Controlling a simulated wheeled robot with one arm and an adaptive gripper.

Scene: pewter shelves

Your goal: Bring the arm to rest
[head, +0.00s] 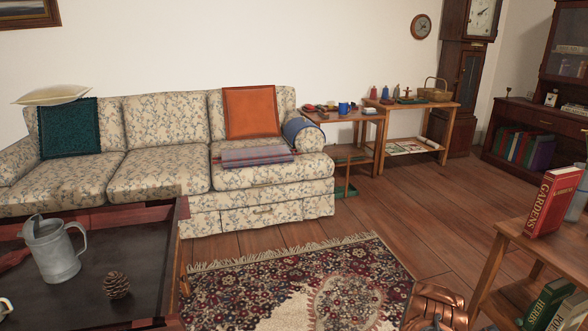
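My arm and gripper cannot be made out in the head view. The only view looks across a living room, so whether the gripper holds anything is hidden.
A dark table (130,251) with a grey pitcher (54,252) and pinecone (117,285) stands at left front. Behind it is a floral sofa (165,120). At right, a wooden stand (510,228) holds a red book (551,203). A slatted brown object (440,303) is cut off below. Floor (410,215) between is clear.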

